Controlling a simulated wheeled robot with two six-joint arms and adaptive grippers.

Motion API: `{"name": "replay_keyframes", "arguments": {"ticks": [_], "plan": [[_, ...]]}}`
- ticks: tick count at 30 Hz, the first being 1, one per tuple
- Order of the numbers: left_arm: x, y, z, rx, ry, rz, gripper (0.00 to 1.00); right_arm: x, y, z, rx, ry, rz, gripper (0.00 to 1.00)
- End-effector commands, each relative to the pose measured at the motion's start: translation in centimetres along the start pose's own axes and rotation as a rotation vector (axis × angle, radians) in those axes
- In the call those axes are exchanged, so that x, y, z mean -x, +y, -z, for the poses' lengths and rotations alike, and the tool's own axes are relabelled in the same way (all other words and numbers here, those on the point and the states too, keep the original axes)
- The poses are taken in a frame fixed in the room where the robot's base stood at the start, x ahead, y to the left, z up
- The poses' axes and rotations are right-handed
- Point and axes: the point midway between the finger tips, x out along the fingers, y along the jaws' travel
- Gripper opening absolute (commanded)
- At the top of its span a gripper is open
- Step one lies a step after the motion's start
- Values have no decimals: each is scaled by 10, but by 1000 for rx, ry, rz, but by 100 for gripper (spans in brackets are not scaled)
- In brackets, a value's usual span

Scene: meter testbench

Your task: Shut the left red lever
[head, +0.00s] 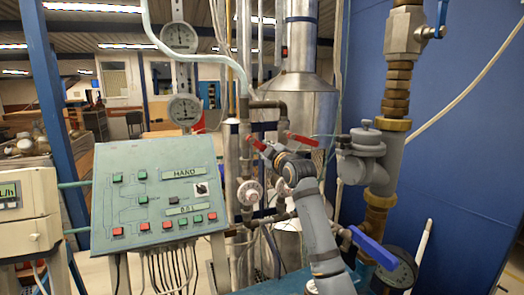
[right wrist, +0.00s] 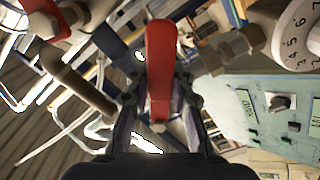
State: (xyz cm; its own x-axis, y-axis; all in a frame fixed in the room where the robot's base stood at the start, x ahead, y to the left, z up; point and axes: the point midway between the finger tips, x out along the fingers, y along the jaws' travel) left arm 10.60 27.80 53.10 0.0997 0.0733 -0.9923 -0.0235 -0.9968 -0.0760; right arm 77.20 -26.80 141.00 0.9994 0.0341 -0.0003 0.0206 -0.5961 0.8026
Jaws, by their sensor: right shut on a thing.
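The left red lever (head: 256,143) sits on a pipe valve right of the control panel in the head view, slanting down to the right toward my gripper. My right gripper (head: 268,151) reaches up to it from the lower right. In the right wrist view the red lever (right wrist: 160,62) lies between the two fingers of my right gripper (right wrist: 160,103), which is shut on it. The right red lever (head: 303,139) is just to the right in the head view and apart from the fingers. A red part shows at the wrist view's top left (right wrist: 42,12). My left gripper is out of view.
The green control panel (head: 158,190) with buttons stands to the left. Two dial gauges (head: 184,109) hang above it. Pipes and a round white meter (head: 250,192) are close below the levers. A thick pipe with a blue lever (head: 373,247) stands to the right.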

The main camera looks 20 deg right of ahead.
Motion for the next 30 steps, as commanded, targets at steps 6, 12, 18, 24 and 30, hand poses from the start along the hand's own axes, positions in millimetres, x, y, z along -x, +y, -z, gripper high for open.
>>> {"name": "replay_keyframes", "arguments": {"ticks": [6, 12, 18, 24, 30], "plan": [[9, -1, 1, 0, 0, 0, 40, 0, 11, 2, 152, 0, -1, 0], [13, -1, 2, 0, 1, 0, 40, 0, 16, 2, 246, 0, -1, 0], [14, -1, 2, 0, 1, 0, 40, 0, 18, 3, 294, 0, -1, 0], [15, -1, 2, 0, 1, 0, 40, 0, 18, 3, 309, 0, -1, 0], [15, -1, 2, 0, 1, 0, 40, 0, 19, 3, 310, 0, -2, 0]]}}
